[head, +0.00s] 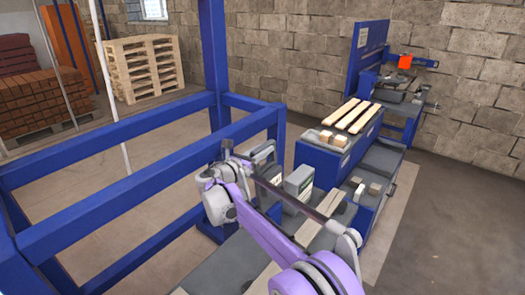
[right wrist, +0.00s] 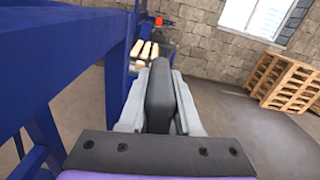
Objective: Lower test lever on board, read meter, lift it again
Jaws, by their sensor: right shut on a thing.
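My right arm, purple and white, reaches in from the bottom right. In the right wrist view the grey fingers (right wrist: 160,95) are shut on a dark rounded piece (right wrist: 159,98), which seems to be the lever's end. A grey box (head: 299,181), possibly the meter, stands behind the bar; no reading is legible. My left gripper is not in view.
Blue gantry beams (head: 120,190) fill the left, close to my right gripper. A blue bench with pale slats (head: 352,115) and small blocks stands behind, then a blue machine with an orange part (head: 405,61). Wooden pallets (head: 145,68) stand far left. Floor on the right is clear.

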